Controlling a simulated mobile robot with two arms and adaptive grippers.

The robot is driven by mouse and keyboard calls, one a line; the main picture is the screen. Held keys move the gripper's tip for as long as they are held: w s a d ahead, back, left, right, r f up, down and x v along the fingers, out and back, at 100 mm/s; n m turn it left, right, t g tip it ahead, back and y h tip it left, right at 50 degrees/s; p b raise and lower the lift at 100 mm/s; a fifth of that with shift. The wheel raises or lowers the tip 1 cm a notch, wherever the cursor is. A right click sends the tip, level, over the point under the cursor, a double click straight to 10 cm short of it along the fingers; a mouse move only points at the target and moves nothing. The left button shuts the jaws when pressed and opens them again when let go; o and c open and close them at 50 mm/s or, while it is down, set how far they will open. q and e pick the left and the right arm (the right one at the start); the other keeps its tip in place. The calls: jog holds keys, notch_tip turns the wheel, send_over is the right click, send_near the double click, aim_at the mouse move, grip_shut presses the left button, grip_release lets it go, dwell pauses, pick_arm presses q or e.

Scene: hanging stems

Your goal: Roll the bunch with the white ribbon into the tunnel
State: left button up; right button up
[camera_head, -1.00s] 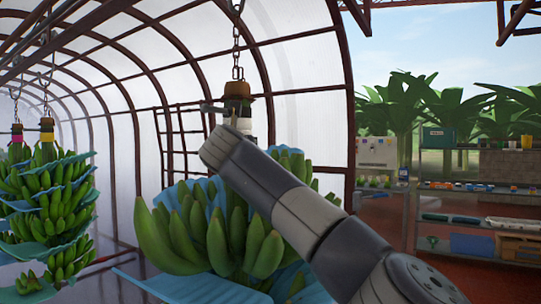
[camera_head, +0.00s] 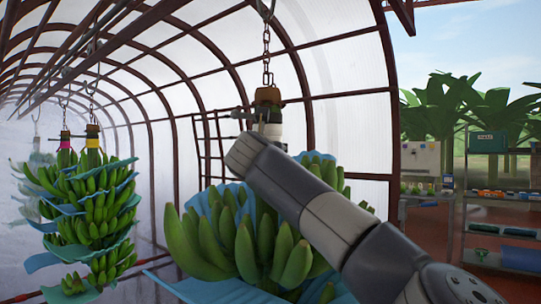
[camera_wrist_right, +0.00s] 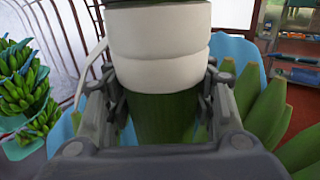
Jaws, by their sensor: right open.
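The bunch with the white ribbon (camera_head: 272,131) hangs close in front of me, with green bananas (camera_head: 240,245) between blue sheets. Its stem hangs upright from a rusty hook block on a chain. My right gripper (camera_wrist_right: 163,85) is open around the stem, one finger on each side. The white ribbon wraps the stem just above the fingers in the wrist view (camera_wrist_right: 160,48). I cannot tell whether either finger touches the stem. In the head view my right arm partly covers the bunch. The tunnel (camera_head: 150,95) of curved ribs and pale sheeting stretches away at the left. My left gripper is out of view.
Bunches with a pink ribbon (camera_head: 65,141) and a yellow ribbon (camera_head: 93,142) hang farther inside at the left. Another hangs faintly behind them. An overhead rail runs into the tunnel. Shelves with items (camera_head: 505,215) stand at the right.

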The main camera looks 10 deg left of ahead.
jog(key=o, duration=0.3)
jog(key=shift+s+a, duration=0.2)
jog(key=shift+a, duration=0.6)
jog(key=shift+d+r, duration=0.1)
jog(key=shift+d, duration=0.1)
jog(key=shift+s+d, duration=0.1)
jog(key=shift+s, duration=0.55)
jog(key=s, duration=0.9)
jog(key=shift+d, duration=0.1)
jog(key=shift+s+d, duration=0.2)
jog(key=shift+s, duration=0.35)
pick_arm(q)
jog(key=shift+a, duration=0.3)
pick_arm(e)
jog(key=shift+s, duration=0.3)
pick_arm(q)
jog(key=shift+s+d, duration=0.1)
